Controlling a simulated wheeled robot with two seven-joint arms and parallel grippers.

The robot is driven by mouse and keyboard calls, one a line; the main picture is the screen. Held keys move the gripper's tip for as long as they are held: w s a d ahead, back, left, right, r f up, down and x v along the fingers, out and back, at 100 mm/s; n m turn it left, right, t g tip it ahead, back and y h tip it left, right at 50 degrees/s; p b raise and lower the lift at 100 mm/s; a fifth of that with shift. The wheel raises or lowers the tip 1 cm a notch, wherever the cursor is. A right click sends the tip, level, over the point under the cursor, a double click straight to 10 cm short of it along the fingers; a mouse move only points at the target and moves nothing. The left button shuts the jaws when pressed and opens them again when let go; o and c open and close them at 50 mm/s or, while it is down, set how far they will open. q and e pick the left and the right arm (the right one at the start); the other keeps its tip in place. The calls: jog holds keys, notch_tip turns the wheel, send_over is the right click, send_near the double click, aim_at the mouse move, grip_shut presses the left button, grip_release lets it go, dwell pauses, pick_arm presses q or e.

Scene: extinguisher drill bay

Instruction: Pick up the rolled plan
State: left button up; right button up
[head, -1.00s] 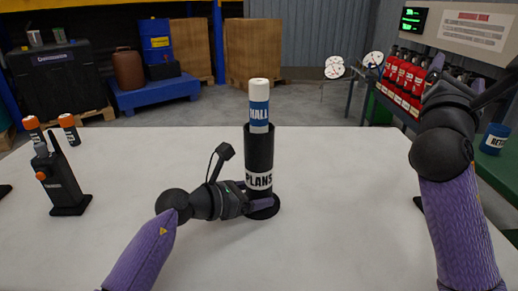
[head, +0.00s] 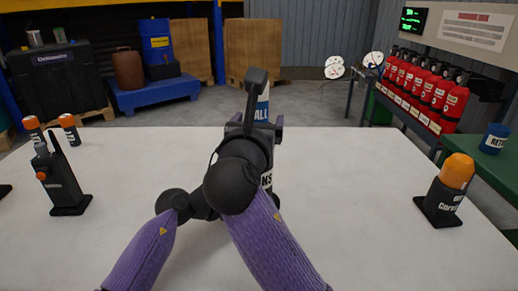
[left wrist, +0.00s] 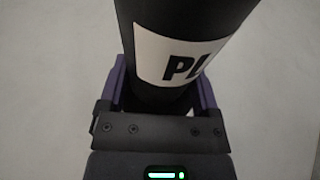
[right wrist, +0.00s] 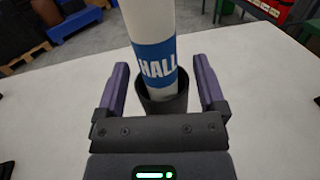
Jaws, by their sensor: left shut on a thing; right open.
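The rolled plan (right wrist: 154,60) is a white roll with a blue band reading "HALL". It stands upright in the black plans tube (right wrist: 165,102) in the right wrist view. In the head view only part of the rolled plan (head: 263,108) shows behind my right arm. My right gripper (right wrist: 157,80) is open, with one finger on each side of the roll, not closed on it. My left gripper (left wrist: 165,85) is shut on the plans tube (left wrist: 190,45), low by its "PLANS" label. In the head view my right arm hides most of the tube and the left gripper.
A black radio (head: 60,180) stands on the white table (head: 370,165) at left, with orange-capped items behind it. An orange-topped item in a black holder (head: 445,195) stands at the right. A blue cup (head: 494,139) is on the green bench. The table between is clear.

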jog(key=shift+w+d, duration=0.1)
jog(key=shift+w, duration=0.75)
grip_shut()
